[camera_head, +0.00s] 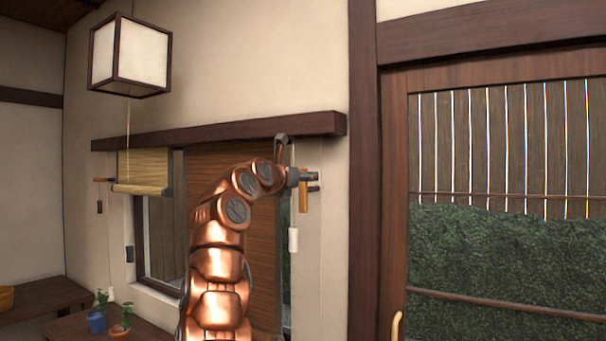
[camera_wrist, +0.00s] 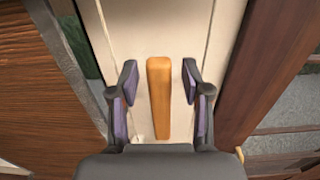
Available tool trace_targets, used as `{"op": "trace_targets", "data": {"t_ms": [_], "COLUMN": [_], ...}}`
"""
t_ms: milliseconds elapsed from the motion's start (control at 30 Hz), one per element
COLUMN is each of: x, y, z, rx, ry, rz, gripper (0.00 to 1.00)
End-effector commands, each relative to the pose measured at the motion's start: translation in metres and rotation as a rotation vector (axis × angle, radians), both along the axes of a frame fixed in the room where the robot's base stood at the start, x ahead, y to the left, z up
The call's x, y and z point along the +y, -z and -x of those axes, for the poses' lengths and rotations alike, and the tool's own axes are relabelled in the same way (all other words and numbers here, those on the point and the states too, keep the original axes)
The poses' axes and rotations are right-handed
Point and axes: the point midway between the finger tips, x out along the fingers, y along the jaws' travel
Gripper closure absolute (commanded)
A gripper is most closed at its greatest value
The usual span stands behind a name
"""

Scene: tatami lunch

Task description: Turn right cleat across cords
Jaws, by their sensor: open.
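The right cleat is a light wooden bar on the pale wall strip right of the window. In the wrist view the cleat (camera_wrist: 159,95) stands upright between my open fingers, with a gap on both sides. My gripper (camera_wrist: 160,85) is open around it and does not visibly touch it. In the head view the cleat (camera_head: 303,197) shows upright beside my gripper (camera_head: 315,182), partly hidden by it. A thin cord line (camera_wrist: 206,65) runs along the wall strip right of the cleat in the wrist view. A white cord pull (camera_head: 293,240) hangs below and left of the cleat.
A lowered brown blind (camera_head: 215,165) is left of the cleat, under a dark beam (camera_head: 240,131). A wooden post (camera_head: 363,200) and sliding door (camera_head: 393,230) stand to the right. A lantern (camera_head: 130,55) hangs at upper left. Potted plants (camera_head: 97,320) stand low left.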

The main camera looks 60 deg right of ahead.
Motion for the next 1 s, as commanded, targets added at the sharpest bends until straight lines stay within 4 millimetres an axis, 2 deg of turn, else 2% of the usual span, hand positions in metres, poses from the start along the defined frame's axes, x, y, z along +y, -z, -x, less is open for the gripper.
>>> {"op": "trace_targets", "data": {"t_ms": [267,700,1000], "x": [-0.0009,-0.0007,-0.0004], "y": [0.0007,0.0008,0.0007], "z": [-0.0003,-0.0005,-0.0006], "rx": [0.001,0.002,-0.004], "ry": [0.000,0.000,-0.001], "rz": [0.000,-0.001,-0.001], "gripper": [0.53,0.99,1.00]}}
